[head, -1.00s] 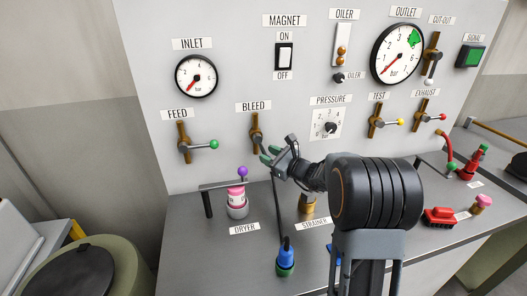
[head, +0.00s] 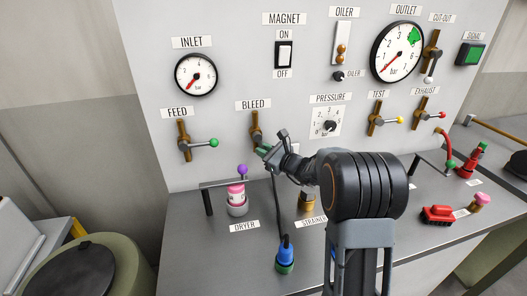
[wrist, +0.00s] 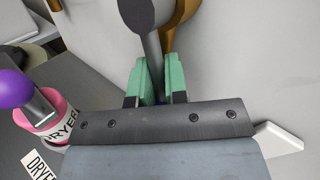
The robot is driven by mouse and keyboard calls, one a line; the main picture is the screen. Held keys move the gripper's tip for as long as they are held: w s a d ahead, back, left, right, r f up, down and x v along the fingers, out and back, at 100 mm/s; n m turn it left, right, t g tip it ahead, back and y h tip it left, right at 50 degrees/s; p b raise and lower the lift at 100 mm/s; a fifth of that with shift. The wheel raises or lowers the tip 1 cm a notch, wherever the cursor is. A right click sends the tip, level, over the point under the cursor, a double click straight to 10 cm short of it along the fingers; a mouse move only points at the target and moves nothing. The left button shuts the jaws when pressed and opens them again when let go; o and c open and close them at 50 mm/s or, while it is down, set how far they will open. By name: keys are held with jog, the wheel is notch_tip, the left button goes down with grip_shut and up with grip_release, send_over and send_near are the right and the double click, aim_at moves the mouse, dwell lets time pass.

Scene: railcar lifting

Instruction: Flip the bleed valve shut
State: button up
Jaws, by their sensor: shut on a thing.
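The bleed valve (head: 256,121) is a brass fitting on the grey panel under the BLEED label, with a grey lever. In the wrist view the lever (wrist: 146,18) comes down from the grey hub in front of the brass body (wrist: 187,12). My gripper (head: 265,151) is at the lower end of this lever. In the wrist view my gripper's green pads (wrist: 150,78) are shut on the lever, one on each side. A bit of blue shows low between the pads; the rest of the lever's end is hidden.
The feed valve (head: 184,141) with a green-knobbed lever is to the left. The dryer (head: 237,204), with a purple knob beside it, stands on the bench below. A blue-green coupling (head: 285,257) stands nearer. Test (head: 377,118) and exhaust (head: 420,113) valves are right.

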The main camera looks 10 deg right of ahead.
jog(key=shift+d, duration=0.1)
grip_shut()
jog(key=n+h, duration=0.1)
jog(key=d+r+n+g, duration=0.1)
jog(key=shift+d+n+g+h+b, duration=0.3)
jog(key=shift+n+h+b, duration=0.1)
jog(key=shift+d+r+n+g+h, duration=0.3)
jog(key=shift+d+r+n+h, duration=0.15)
jog(key=shift+r+n+h, duration=0.35)
jog(key=shift+d+r+n+g+h+p, duration=0.2)
jog(key=shift+r+n+h+p, duration=0.2)
jog(key=shift+n, duration=0.2)
jog(key=shift+d+r+n+g+h+p, duration=0.2)
jog(key=shift+n+h+p, duration=0.1)
jog(key=shift+n+h, duration=0.25)
jog(key=shift+d+r+n+g+h+p, duration=0.2)
jog(key=shift+r+n+g+h+p, duration=0.1)
jog(key=shift+r+n+h+p, duration=0.85)
jog(key=shift+f, duration=0.25)
jog(key=o, duration=0.7)
grip_release()
jog(key=shift+c, duration=0.2)
jog(key=v, duration=1.3)
jog(key=shift+s+r, duration=0.2)
jog(key=shift+s, duration=0.2)
